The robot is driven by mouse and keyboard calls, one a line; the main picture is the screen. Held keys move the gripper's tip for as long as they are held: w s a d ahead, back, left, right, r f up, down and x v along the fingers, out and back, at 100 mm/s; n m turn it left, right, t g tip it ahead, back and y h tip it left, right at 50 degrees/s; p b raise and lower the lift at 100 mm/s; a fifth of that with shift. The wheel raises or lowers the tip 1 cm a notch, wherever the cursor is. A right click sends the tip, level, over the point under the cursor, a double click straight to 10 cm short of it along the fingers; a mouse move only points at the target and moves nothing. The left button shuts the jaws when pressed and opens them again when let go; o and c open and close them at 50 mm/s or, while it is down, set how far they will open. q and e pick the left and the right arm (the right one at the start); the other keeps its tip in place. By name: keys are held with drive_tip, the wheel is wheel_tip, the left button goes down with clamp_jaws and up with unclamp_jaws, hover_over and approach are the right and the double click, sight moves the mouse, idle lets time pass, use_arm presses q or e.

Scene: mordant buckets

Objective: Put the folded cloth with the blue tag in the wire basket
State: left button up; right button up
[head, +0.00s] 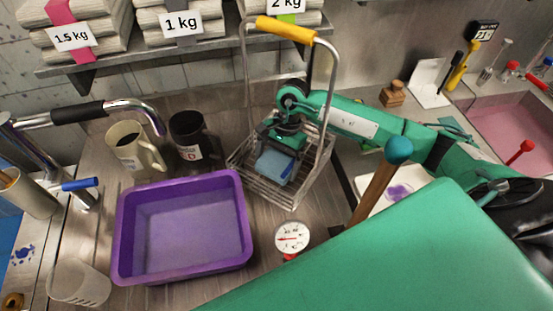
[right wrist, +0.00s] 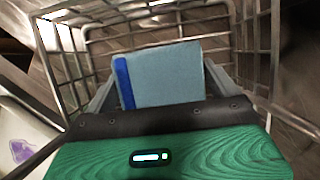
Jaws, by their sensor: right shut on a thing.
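The folded cloth (head: 270,167) is pale blue-grey, and its dark blue tag (right wrist: 124,82) shows at its left edge in the right wrist view. My right gripper (head: 280,160) is shut on the cloth, with a finger on each side of it. Both are within the wire basket (head: 258,188), whose bars rise around the cloth (right wrist: 168,75) in the right wrist view. I cannot tell whether the cloth touches the basket floor. The basket has a tall frame with a yellow handle (head: 286,29). My left gripper is not in view.
A purple tub (head: 124,225) stands left of the basket, with a cream mug (head: 128,150) and a dark mug (head: 188,135) behind it. A dial gauge (head: 292,236) and a blue-topped wooden handle (head: 372,195) are near the basket's front right. A shelf of labelled cloth stacks hangs behind.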

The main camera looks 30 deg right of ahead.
drive_tip(key=shift+f, duration=0.15)
drive_tip(key=shift+f+b, duration=0.2)
drive_tip(key=shift+b, duration=0.2)
drive_tip(key=o, duration=0.9)
drive_tip(key=shift+c, duration=0.2)
drive_tip(key=shift+r+p, duration=0.35)
drive_tip(key=shift+p, duration=0.05)
drive_tip(key=b+v, duration=0.4)
drive_tip(key=v, duration=0.8)
drive_tip(key=shift+w+f, duration=0.1)
drive_tip(key=shift+f, duration=0.05)
